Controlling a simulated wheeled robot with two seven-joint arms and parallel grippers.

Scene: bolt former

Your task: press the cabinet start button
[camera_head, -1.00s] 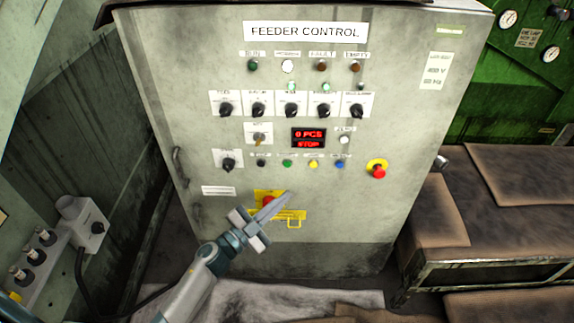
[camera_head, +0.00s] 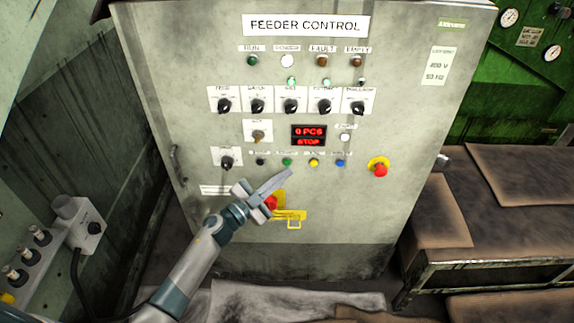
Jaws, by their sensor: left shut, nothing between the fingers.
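The grey feeder control cabinet (camera_head: 330,232) stands upright ahead of me. Its row of small buttons includes a black one (camera_head: 260,162), a green one (camera_head: 287,162), a yellow one (camera_head: 313,162) and a blue one (camera_head: 340,163). Their labels are too small to read surely. The red display (camera_head: 308,135) reads "0 PCS" and "STOP". My left gripper (camera_head: 290,172) is shut and empty, its tips just below the green button in the picture. I cannot tell whether they touch the panel. My right gripper is not in view.
A red emergency stop (camera_head: 380,168) on a yellow base sits right of the buttons. A red switch (camera_head: 271,203) on a yellow plate is partly behind my left gripper. Selector knobs (camera_head: 291,106) lie above. A padded bench (camera_head: 500,230) stands at right.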

